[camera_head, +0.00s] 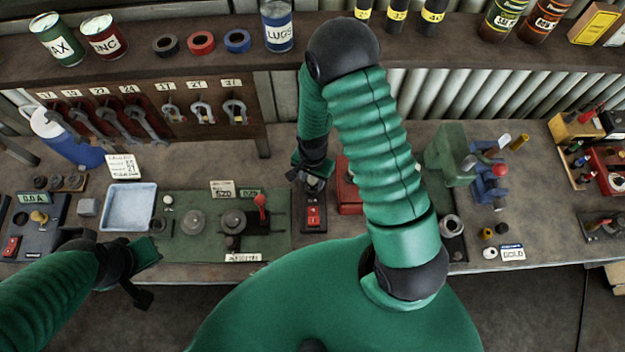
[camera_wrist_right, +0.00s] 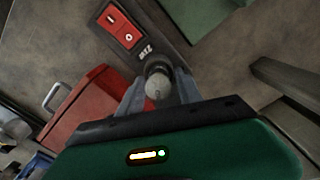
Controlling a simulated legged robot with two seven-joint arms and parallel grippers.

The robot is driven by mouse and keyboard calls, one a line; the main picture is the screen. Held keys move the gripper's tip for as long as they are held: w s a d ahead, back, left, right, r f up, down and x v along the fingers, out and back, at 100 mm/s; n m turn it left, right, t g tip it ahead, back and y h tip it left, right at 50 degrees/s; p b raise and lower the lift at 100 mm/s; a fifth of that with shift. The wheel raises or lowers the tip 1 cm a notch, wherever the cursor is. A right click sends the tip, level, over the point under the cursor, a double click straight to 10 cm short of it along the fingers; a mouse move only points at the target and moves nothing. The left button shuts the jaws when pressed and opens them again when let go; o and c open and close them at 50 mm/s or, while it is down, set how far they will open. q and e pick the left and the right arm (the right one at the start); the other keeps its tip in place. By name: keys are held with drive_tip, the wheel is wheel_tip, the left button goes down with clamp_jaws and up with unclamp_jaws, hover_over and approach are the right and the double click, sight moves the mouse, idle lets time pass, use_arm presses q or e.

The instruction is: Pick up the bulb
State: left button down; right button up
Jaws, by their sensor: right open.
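A pale round bulb (camera_wrist_right: 158,86) with a dark collar stands at the end of a dark panel in the right wrist view. My right gripper (camera_wrist_right: 158,92) is open, with one grey finger on each side of the bulb. I cannot tell whether the fingers touch it. In the head view my right gripper (camera_head: 314,178) points down over the panel, behind a red switch (camera_head: 314,215), and mostly hides the bulb. My left gripper (camera_head: 145,275) is low at the left, by the bench's front edge, away from the bulb; its jaw opening is unclear.
A red box (camera_head: 349,198) stands close right of the panel. A green mat (camera_head: 275,240) with round metal parts lies to its left, then a pale tray (camera_head: 130,205). A green and blue vise-like tool (camera_head: 455,160) stands further right. A shelf (camera_head: 210,68) runs behind.

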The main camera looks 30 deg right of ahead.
drive_tip(key=shift+a+r, duration=0.1)
drive_tip(key=shift+a, duration=0.05)
clamp_jaws()
